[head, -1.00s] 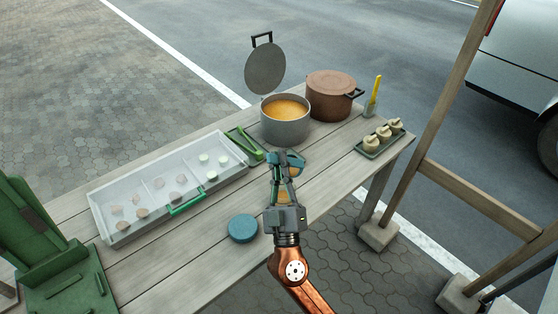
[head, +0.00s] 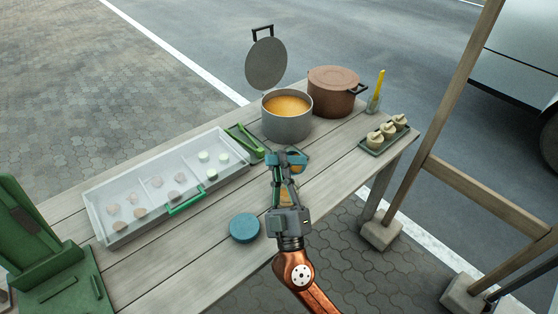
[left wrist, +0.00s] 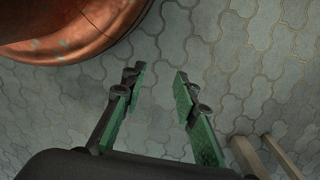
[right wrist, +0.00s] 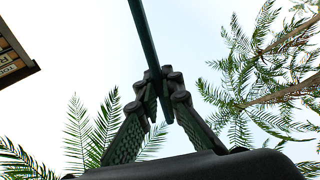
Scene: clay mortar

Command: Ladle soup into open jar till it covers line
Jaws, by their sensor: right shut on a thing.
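An open grey pot (head: 287,128) of orange soup (head: 287,105) stands at the back of the table. My right gripper (head: 289,170) is in front of it, shut on a dark green rod-like handle (right wrist: 148,35), which I take for the ladle's; its bowl is not clear. A teal shape at the fingertips partly hides what lies behind. I cannot make out the open jar or its line; an amber patch shows among the gripper links. A round blue lid (head: 244,227) lies left of my right wrist. My left gripper (left wrist: 160,75) is open and empty above paving.
A clear-lidded tray (head: 110,232) lies left, beside a green tray (head: 247,143). A brown pot (head: 333,95), a blue cup with a yellow-handled tool (head: 375,100) and a small tray of pale items (head: 385,140) stand right. A round grey lid (head: 266,64) stands upright behind the soup.

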